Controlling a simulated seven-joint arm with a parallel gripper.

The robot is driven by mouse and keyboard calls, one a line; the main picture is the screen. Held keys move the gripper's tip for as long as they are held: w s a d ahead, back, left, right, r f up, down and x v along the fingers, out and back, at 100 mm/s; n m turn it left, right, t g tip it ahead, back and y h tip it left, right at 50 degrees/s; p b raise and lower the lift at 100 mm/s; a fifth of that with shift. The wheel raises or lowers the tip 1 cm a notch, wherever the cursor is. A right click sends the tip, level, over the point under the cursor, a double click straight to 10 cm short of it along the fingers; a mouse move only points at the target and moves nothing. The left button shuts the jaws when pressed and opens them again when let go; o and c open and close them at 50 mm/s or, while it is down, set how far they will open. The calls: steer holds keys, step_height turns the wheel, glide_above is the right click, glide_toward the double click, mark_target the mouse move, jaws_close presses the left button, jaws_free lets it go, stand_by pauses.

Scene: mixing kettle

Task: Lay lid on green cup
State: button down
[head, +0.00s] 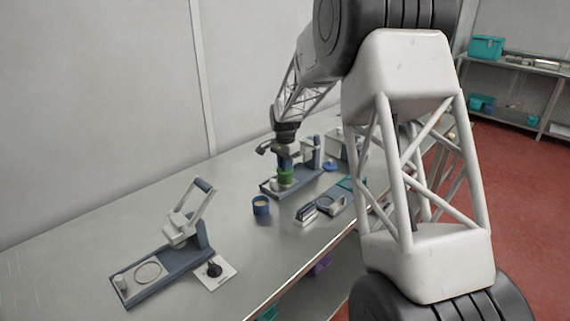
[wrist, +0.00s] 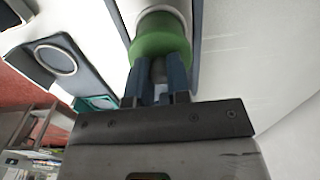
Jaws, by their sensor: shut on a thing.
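The green cup (head: 286,176) is at the blue-grey stand near the middle of the bench. It also shows as a green round shape in the wrist view (wrist: 160,42). My gripper (head: 285,163) points down directly above it. In the wrist view my gripper (wrist: 161,67) is shut on a small dark grey knob (wrist: 159,74), which appears to belong to the lid. The knob lines up with the green shape. I cannot tell where lid and cup divide, or whether they touch.
A blue disc (head: 330,166) lies behind right. A grey scale-like device (head: 333,203) is on the right, and another stand with a raised lever (head: 160,272) is front left.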

steer(key=shift+f, duration=0.15)
stand_by(0.3)
steer(key=c, duration=0.5)
jaws_free()
steer(key=shift+c, duration=0.2)
steer(key=shift+r, duration=3.5)
